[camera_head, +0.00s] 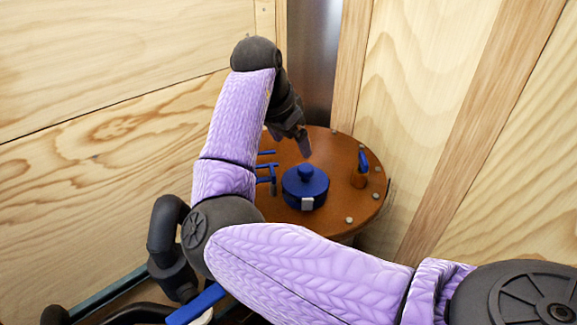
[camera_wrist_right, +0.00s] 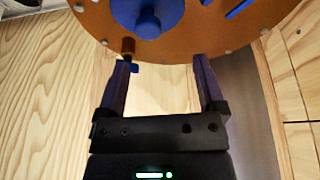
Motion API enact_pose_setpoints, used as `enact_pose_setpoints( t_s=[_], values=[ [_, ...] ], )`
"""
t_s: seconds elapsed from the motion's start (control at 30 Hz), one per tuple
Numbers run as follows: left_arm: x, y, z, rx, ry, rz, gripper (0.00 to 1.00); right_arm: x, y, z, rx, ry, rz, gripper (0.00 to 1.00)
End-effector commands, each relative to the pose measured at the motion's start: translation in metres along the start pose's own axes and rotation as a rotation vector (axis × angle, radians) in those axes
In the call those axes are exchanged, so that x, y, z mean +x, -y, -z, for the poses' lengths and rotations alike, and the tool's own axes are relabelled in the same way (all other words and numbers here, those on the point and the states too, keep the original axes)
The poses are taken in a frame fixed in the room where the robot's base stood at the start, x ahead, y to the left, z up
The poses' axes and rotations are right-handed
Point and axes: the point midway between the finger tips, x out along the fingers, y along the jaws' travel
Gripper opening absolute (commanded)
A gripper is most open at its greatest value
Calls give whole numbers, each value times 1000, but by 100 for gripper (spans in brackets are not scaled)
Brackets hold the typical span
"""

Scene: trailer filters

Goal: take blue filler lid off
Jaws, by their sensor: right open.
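The blue filler lid (camera_head: 305,184) with a round knob on top sits on the round orange-brown tank top (camera_head: 348,207). A light grey latch shows on its front side. My right gripper (camera_head: 306,150) is above and just behind the lid in the head view, apart from the knob. In the right wrist view the two fingers (camera_wrist_right: 164,72) are open with nothing between them. The lid (camera_wrist_right: 148,14) shows there beyond the fingertips, cut by the top edge. My left gripper is not in view.
A small fitting with a blue handle (camera_head: 363,163) stands on the tank top to the right of the lid. Blue bars (camera_head: 267,166) are to its left. Wooden walls (camera_head: 120,130) and a metal strip (camera_head: 312,60) stand close behind the tank.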

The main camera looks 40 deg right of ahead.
Motion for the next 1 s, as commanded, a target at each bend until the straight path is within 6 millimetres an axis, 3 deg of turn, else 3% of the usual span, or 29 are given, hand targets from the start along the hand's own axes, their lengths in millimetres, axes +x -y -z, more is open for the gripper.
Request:
enact_pose_setpoints(
  t_s=[0.2,0.4,0.67,0.77,1.0],
  values=[
    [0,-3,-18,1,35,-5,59,38,0,0,-2,0,-3,88],
    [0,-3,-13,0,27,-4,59,78,-3,0,-1,0,-4,88],
    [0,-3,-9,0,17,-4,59,84,-2,0,0,-1,0,88],
    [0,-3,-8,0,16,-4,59,84,-2,0,0,-1,0,71],
    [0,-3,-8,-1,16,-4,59,84,-2,0,0,-1,0,20]
  ],
)
